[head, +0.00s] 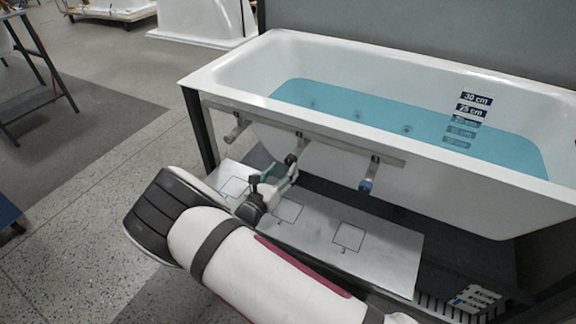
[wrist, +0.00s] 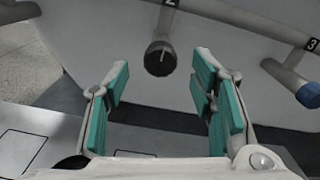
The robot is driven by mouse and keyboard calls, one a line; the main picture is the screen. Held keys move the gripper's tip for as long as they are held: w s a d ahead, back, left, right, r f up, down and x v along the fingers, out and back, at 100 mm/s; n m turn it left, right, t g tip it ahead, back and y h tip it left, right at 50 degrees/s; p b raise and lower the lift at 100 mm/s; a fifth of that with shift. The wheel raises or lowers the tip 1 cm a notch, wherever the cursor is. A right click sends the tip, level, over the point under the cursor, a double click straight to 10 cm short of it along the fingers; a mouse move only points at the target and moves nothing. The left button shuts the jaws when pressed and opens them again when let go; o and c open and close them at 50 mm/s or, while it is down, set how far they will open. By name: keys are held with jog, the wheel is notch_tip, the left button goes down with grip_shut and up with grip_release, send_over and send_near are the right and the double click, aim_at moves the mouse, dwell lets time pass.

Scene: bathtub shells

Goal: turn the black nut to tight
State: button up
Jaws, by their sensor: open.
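The black nut (wrist: 161,58) sits on the end of the middle pipe stub, below the tub's rim. In the wrist view it is ahead of my gripper (wrist: 160,95), above the gap between the two teal-padded fingers. A pale line marks the nut's face. In the head view the black nut (head: 291,159) shows just beyond the fingertips of my gripper (head: 284,176). My gripper is open with nothing between its fingers. The nut appears apart from the fingers in the wrist view.
A bathtub (head: 300,60) holds blue water. A rail (head: 330,141) along its side carries a grey-ended stub (head: 236,131) at left and a blue-ended stub (head: 367,184) at right. A pale board (head: 385,255) with marked squares lies below. Open floor is at left.

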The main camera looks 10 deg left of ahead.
aim_at(289, 163)
jog(key=shift+x, duration=1.95)
jog(key=shift+c, duration=0.6)
jog(key=c, duration=1)
